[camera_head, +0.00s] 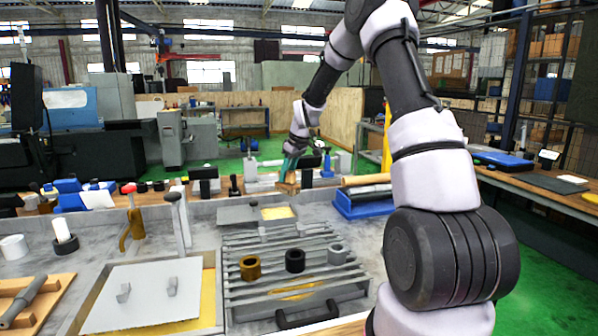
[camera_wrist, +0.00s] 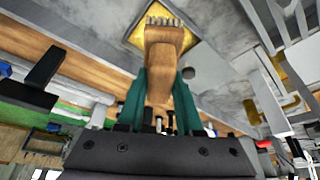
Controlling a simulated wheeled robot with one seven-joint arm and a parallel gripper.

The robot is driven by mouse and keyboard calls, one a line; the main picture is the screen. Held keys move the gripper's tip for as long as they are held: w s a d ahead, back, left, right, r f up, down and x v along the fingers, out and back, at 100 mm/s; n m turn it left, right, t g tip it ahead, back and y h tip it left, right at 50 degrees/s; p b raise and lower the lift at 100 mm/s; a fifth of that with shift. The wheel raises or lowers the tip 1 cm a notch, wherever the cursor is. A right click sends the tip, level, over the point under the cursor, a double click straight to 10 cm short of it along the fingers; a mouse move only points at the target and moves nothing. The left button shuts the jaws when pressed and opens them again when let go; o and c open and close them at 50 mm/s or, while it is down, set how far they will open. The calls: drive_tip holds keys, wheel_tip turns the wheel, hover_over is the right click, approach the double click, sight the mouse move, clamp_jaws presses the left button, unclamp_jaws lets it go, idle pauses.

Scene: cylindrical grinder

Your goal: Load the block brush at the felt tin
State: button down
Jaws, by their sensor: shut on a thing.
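The block brush (camera_head: 287,187) is a wooden block with short pale bristles. My gripper (camera_head: 291,166) is shut on it with teal fingers. In the wrist view, the brush (camera_wrist: 163,55) sits between the fingers with its bristles pointing away from my gripper (camera_wrist: 160,95). The felt tin (camera_head: 278,212) shows as a square with a yellow pad on the grey worktop, below the brush in the head view. In the wrist view, the yellow pad (camera_wrist: 188,40) lies behind the bristles. I cannot tell whether the bristles touch it.
A grey plate (camera_head: 237,215) lies beside the tin. A slatted grey rack (camera_head: 300,280) with several rings is in front. A blue tray (camera_head: 362,205) stands to the right. Bottles and small tools crowd the back ledge, and a brass lever (camera_head: 134,222) stands left.

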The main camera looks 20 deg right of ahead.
drive_tip(key=shift+w+a+f+n+y, duration=0.15)
drive_tip(key=shift+w+a+f+n, duration=0.4)
drive_tip(key=shift+f, duration=1)
drive_tip(key=shift+w+a+f+n+y, duration=0.1)
drive_tip(key=shift+w+a+f, duration=0.75)
drive_tip(key=shift+f, duration=0.7)
drive_tip(key=shift+w+a+f+n+y, duration=0.15)
drive_tip(key=shift+w+a+f+n, duration=0.35)
drive_tip(key=shift+f, duration=1.05)
drive_tip(key=shift+w+f, duration=0.25)
drive_tip(key=shift+f, duration=0.3)
wheel_tip(320, 180, up, 7)
